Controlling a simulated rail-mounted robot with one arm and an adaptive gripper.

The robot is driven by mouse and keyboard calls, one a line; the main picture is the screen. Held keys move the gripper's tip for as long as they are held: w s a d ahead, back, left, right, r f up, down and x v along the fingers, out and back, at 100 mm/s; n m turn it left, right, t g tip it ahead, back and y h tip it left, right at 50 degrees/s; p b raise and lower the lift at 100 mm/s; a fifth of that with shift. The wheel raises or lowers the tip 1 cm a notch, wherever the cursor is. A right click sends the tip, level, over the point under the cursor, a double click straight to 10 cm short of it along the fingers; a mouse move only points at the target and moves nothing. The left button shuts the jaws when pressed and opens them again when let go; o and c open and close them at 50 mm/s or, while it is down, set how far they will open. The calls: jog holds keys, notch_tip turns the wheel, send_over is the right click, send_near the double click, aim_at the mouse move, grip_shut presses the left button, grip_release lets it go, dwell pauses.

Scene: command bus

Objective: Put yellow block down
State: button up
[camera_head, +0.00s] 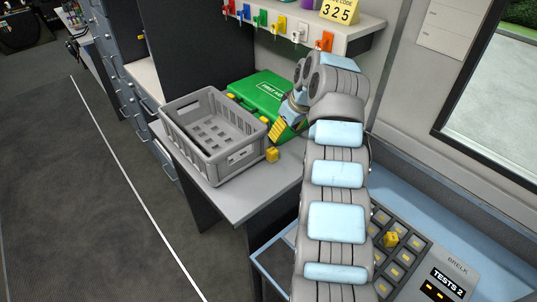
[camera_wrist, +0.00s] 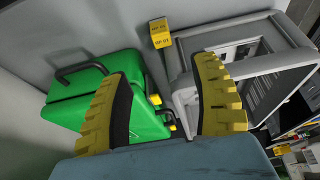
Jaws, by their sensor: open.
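A small yellow block (camera_head: 272,155) sits on the grey table (camera_head: 240,198), close beside the right corner of the grey crate (camera_head: 222,160). It also shows in the wrist view (camera_wrist: 160,33), at the top, beyond my fingertips and near the crate's corner (camera_wrist: 185,101). My gripper (camera_head: 276,128) has yellow ribbed fingers and is above the table, between the crate and the green first aid case (camera_head: 265,92). In the wrist view my gripper (camera_wrist: 160,70) has its fingers spread wide with nothing between them. The block is apart from both fingers.
The first aid case stands close behind the crate. A shelf (camera_head: 305,38) with colored tags and a yellow 325 sign (camera_head: 340,10) is above. The table's front part is clear.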

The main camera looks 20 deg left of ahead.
aim_at(273, 151)
jog(key=p+x, duration=0.1)
jog(key=x, duration=0.7)
jog(key=shift+a+f, duration=0.15)
jog(key=shift+f, duration=0.05)
jog(key=shift+p+x, duration=0.75)
jog(key=shift+x, duration=0.75)
jog(key=shift+b+x, duration=0.4)
jog(key=shift+x, duration=0.65)
grip_shut()
